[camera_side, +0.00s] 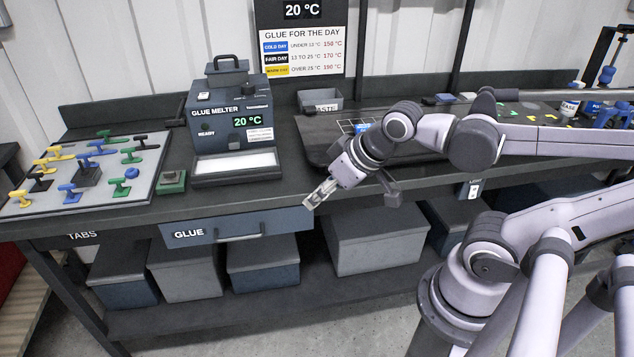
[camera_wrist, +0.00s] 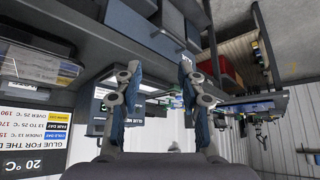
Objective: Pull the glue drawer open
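The glue drawer (camera_side: 275,222) is a blue-grey front with a white GLUE label, set under the bench top; no gap shows above it. Its dark bar handle (camera_side: 240,237) runs along the middle of the front. My gripper (camera_side: 316,196) is near the bench's front edge, by the drawer's right end and apart from the handle. In the wrist view, which looks upside down, my gripper's two fingers (camera_wrist: 159,66) stand apart with nothing held between them. A blue-grey drawer front (camera_wrist: 142,32) shows at the top, beyond the fingertips.
On the bench stand the glue melter (camera_side: 233,115), reading 20 °C, and a board of coloured tabs (camera_side: 105,190). A green button box (camera_side: 171,182) sits between them. Lidded boxes (camera_side: 375,240) fill the shelf below. The space in front of the drawer looks clear.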

